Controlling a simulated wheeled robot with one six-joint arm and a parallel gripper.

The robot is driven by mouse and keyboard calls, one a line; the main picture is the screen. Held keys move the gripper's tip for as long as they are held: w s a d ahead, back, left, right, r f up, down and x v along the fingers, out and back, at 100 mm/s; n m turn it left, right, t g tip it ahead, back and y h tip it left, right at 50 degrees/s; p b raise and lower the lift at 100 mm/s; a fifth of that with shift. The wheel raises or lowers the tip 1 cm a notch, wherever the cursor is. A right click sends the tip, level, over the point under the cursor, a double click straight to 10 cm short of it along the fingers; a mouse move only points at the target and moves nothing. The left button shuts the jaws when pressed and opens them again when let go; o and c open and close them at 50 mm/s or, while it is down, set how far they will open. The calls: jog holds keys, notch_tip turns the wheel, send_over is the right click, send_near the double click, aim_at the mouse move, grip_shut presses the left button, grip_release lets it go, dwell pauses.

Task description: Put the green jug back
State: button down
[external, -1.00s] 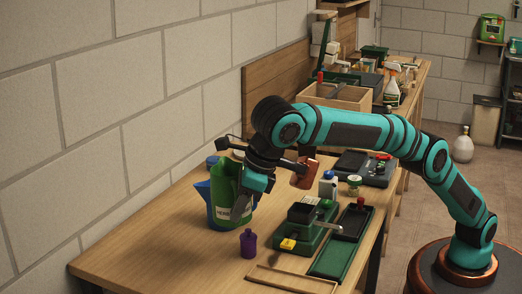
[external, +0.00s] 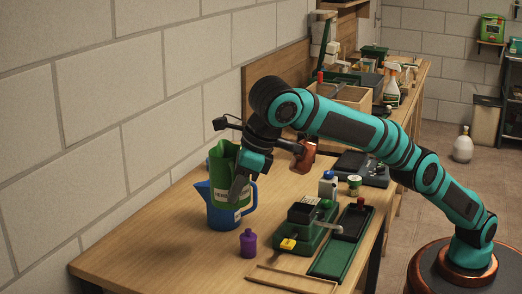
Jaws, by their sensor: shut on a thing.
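The far side of both jugs is hidden.
A purple bottle (external: 248,243) stands right of the jugs. A green device (external: 304,235), a green tray (external: 329,260) and a thin wooden frame (external: 290,281) lie further right. A white bottle with a blue cap (external: 328,185) stands behind. The front left bench is bare.

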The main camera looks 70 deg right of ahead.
jog(key=w+d, duration=0.2)
jog(key=d, duration=0.1)
jog(key=w+d+r+m, duration=0.1)
jog(key=w+d, duration=0.1)
jog(key=d, duration=0.1)
jog(key=w+d+m, duration=0.1)
jog(key=w+d, duration=0.1)
jog(key=d, duration=0.1)
jog(key=shift+w+r+h, duration=0.1)
jog(key=shift+r+h, duration=0.2)
jog(key=shift+h, duration=0.1)
jog(key=w+d+f+m+h, duration=0.1)
jog(key=w+d+m, duration=0.2)
jog(key=d, duration=1.3)
jog(key=w+d+f+m+h, duration=0.1)
jog(key=w+d+f+m, duration=0.15)
jog(key=d, duration=1.25)
jog(key=f, duration=1.3)
jog(key=shift+w+f, duration=0.2)
jog(key=shift+w, duration=0.1)
jog(key=c, duration=1.5)
grip_release()
jog(key=shift+o, duration=0.2)
